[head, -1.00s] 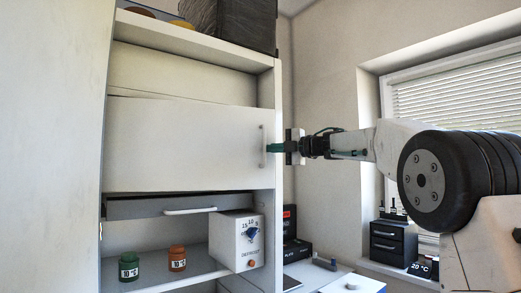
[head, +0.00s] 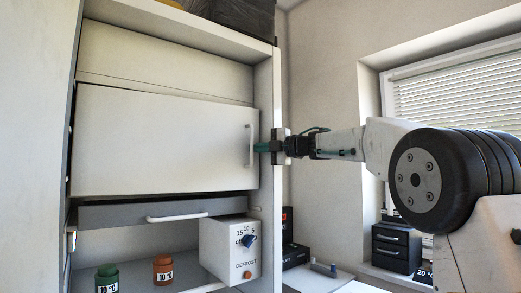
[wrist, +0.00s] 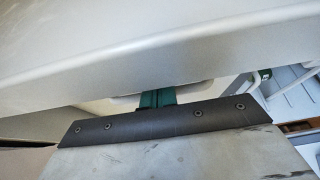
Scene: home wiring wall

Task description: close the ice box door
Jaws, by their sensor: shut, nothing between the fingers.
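The ice box door (head: 165,142) is a broad white panel in the cabinet, with an upright light handle (head: 251,147) near its right edge. Its right edge seems to stand a little out from the frame, but I cannot tell the exact gap. My gripper (head: 262,147) is shut and empty, pointing left at the door's right edge beside the handle. In the wrist view the green fingertips (wrist: 157,97) show below a pale panel edge (wrist: 150,60) that runs across the view; their ends are partly hidden. I cannot tell whether they touch the door.
Below the door are a grey drawer front (head: 130,214) with a white handle, and a white defrost box (head: 228,252) with a blue knob. A green jar (head: 107,278) and an orange jar (head: 162,268) stand on the shelf. The cabinet's right post (head: 268,200) is close to my gripper.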

